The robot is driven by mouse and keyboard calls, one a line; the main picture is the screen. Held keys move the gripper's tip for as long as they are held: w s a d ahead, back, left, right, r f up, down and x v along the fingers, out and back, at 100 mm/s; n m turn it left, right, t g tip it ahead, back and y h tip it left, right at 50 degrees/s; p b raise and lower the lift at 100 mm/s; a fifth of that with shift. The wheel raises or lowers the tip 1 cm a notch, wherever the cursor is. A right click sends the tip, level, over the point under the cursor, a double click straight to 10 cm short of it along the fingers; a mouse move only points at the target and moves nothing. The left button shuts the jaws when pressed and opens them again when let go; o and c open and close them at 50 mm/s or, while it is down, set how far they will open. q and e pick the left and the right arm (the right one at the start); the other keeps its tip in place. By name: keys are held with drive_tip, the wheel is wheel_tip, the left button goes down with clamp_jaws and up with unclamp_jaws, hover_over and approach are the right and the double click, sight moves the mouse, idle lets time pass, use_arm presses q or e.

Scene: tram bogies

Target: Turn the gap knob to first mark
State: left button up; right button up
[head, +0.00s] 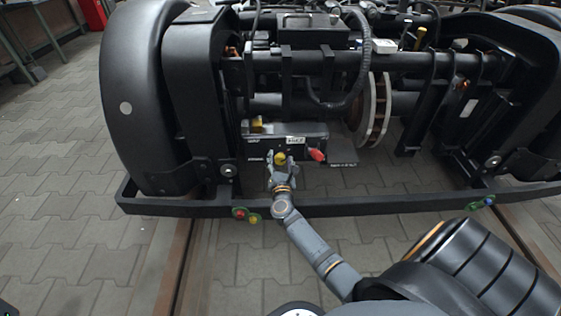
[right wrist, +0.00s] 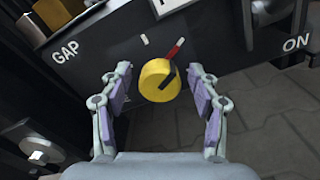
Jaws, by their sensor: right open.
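The gap knob (right wrist: 158,82) is a yellow round knob on a dark panel (right wrist: 110,55) lettered GAP. A black pointer lies at its right side. A white mark (right wrist: 144,39) sits above the knob, and a red mark (right wrist: 175,48) is up and right of it. In the head view the knob (head: 280,158) is on the box low on the bogie. My right gripper (right wrist: 160,95) is open, its two fingers on either side of the knob with gaps showing; it also shows in the head view (head: 279,163). My left gripper is not in view.
A red-orange knob (head: 316,155) is right of the gap knob, beside the ON lettering. A black frame bar (head: 340,206) runs in front of the bogie. A brake disc (head: 376,110) stands to the right. Paved floor is open in front.

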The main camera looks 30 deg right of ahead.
drive_tip(key=c, duration=1.2)
